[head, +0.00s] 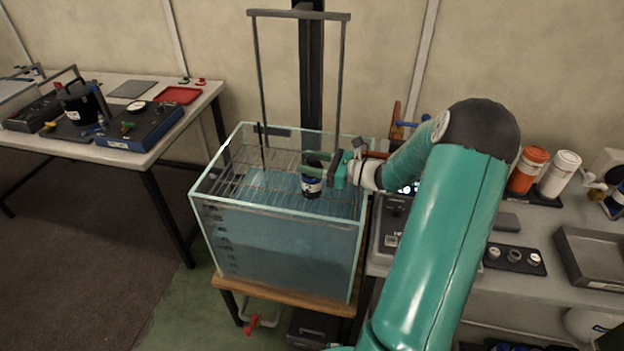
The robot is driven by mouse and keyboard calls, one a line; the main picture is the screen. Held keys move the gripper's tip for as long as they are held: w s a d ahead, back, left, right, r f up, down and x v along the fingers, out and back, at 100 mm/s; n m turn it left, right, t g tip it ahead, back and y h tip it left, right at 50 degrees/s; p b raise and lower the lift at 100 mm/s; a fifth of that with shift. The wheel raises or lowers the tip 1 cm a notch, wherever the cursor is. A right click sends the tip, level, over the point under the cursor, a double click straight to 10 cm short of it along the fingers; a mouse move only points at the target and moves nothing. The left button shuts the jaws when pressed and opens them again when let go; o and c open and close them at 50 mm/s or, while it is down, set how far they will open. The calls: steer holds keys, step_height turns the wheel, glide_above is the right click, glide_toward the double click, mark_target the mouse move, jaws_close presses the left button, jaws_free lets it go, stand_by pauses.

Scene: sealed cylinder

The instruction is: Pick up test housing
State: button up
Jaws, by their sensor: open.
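The test housing looks to be the small dark cylinder (311,187) with a white and blue label, upright at the wire rack (250,182) in the glass tank. My gripper (316,165) reaches in from the right with green fingers on either side of the cylinder's upper part. The fingers are open; whether either one touches the cylinder cannot be told. Part of the cylinder is hidden behind the near finger.
The glass tank (285,245) holds bluish water and has raised rims. A grey frame (298,14) with two uprights rises over the rack. A left table (140,155) carries instruments and a red tray (178,95). A right bench holds orange (528,170) and white (559,174) containers.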

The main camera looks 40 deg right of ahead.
steer(key=shift+w, duration=0.1)
jaws_close()
steer(key=shift+r, duration=0.5)
steer(key=r, duration=0.3)
steer(key=shift+s+d, duration=0.1)
steer(key=shift+s, duration=0.25)
steer(key=s+d+r, duration=0.2)
steer(key=s+r, duration=0.7)
steer(key=s, duration=0.4)
steer(key=shift+s+d, duration=0.25)
steer(key=shift+d, duration=0.15)
